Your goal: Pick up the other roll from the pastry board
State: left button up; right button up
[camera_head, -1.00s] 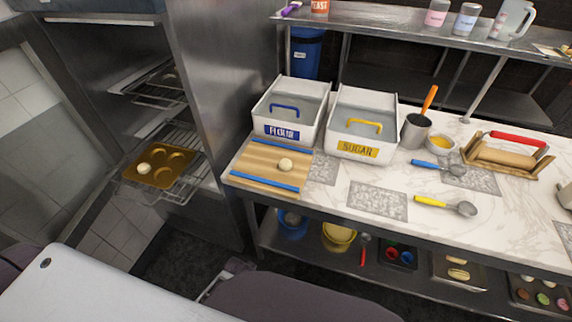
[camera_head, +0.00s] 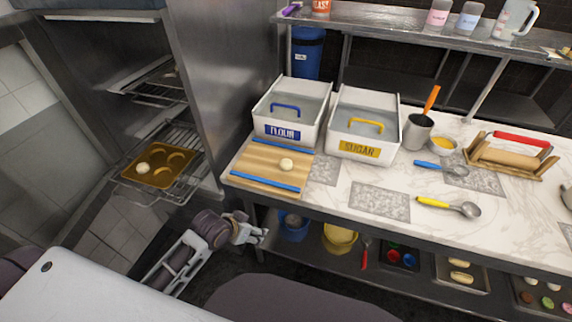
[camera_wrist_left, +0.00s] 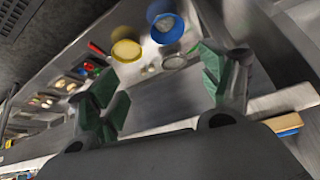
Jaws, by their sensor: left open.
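A pale round roll (camera_head: 286,164) sits on the wooden pastry board (camera_head: 250,167) with blue edge strips, at the left end of the marble counter. Another pale roll (camera_head: 143,168) sits in a cup of the golden muffin tin (camera_head: 160,180) on the oven rack. My left gripper (camera_head: 262,236) is low, in front of the counter and below the board's height, away from the roll. In the left wrist view its green-padded fingers (camera_wrist_left: 165,90) are apart with nothing between them. My right gripper is not in view.
Flour (camera_head: 285,131) and sugar (camera_head: 360,150) bins stand behind and right of the board. The counter edge (camera_head: 300,205) lies above my left gripper. Blue (camera_head: 293,232) and yellow (camera_head: 341,240) buckets stand on the lower shelf. Spoons lie to the right.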

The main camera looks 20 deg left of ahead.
aim_at(283, 161)
pick_arm(q)
jog(key=w+a+r+m+t+h, duration=0.1)
jog(key=w+r+t+h, duration=0.1)
jog(key=w+r, duration=0.3)
jog(key=w+r+m+t+h, duration=0.1)
jog(key=w+r+t+h, duration=0.2)
jog(key=w+r, duration=0.3)
notch_tip(283, 161, up, 5)
jog(key=shift+w+a+r+m, duration=0.15)
jog(key=shift+a+m, duration=0.15)
jog(key=shift+a, duration=0.05)
jog(key=shift+w, duration=0.2)
jog(key=shift+x, duration=4.05)
jog(key=shift+d, duration=0.25)
jog(key=shift+w, duration=0.15)
jog(key=shift+p+x, duration=0.35)
jog(key=shift+x, duration=2.15)
jog(key=shift+d, duration=0.2)
jog(key=c, duration=1.1)
